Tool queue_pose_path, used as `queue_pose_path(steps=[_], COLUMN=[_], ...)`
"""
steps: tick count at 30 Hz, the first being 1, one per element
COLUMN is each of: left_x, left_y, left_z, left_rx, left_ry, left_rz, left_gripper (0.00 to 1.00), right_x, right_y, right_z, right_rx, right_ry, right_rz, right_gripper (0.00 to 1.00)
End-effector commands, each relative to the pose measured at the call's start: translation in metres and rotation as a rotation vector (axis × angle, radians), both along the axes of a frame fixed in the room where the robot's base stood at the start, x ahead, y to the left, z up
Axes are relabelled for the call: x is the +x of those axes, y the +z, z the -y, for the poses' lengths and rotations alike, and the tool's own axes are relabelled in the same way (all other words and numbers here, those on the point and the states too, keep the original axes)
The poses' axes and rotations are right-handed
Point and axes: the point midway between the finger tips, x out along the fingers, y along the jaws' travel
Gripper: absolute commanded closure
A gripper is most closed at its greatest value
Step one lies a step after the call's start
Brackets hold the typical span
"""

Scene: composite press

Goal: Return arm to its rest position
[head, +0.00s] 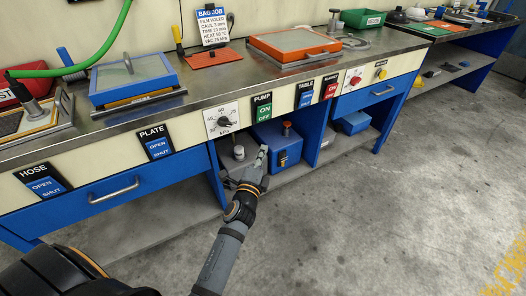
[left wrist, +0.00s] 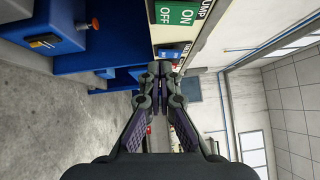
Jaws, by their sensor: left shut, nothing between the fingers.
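My left gripper (head: 259,160) is in front of the bench, below the pump switch (head: 262,107), with its arm coming up from the bottom of the head view. Its fingers are together and hold nothing. In the left wrist view the gripper (left wrist: 164,72) shows its fingertips closed, with the green pump switch (left wrist: 182,12) above them. The switch reads ON and OFF. My right gripper does not show in either view.
The bench (head: 185,100) carries a blue-framed plate (head: 130,73) and an orange-framed one (head: 294,45). Under it stands a blue pump box (head: 282,147), close behind the gripper. Drawer handles (head: 114,190) stick out in front. The grey floor (head: 400,210) at right is clear.

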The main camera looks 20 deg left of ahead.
Motion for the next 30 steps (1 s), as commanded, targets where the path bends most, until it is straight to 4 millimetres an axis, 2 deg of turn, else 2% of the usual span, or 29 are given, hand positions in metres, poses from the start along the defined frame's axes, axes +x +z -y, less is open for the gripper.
queue_pose_path(steps=[8, 11, 14, 15, 18, 21, 24, 30], left_x=[-0.001, -0.008, -0.031, -0.046, -0.092, -0.141, -0.189, -0.279], left_y=[-0.004, -0.034, -0.098, -0.130, -0.202, -0.257, -0.296, -0.343], left_z=[-0.001, -0.013, -0.033, -0.041, -0.052, -0.053, -0.050, -0.036], left_rx=[-0.013, -0.130, -0.373, -0.491, -0.762, -0.968, -1.122, -1.336], left_ry=[0.004, 0.042, 0.138, 0.195, 0.355, 0.516, 0.668, 0.969], left_rz=[-0.009, -0.084, -0.240, -0.318, -0.503, -0.659, -0.785, -0.999], left_gripper=[1.00, 1.00, 1.00, 1.00, 1.00, 1.00, 1.00, 1.00], right_x=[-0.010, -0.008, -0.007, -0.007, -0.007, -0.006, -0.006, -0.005], right_y=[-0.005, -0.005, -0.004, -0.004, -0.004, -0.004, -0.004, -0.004], right_z=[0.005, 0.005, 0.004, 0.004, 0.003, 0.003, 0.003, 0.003], right_rx=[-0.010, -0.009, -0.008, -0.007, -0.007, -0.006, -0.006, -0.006], right_ry=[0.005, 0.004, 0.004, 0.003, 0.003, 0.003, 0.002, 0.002], right_rz=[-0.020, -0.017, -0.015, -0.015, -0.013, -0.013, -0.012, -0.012], right_gripper=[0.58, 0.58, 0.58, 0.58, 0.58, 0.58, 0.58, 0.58])
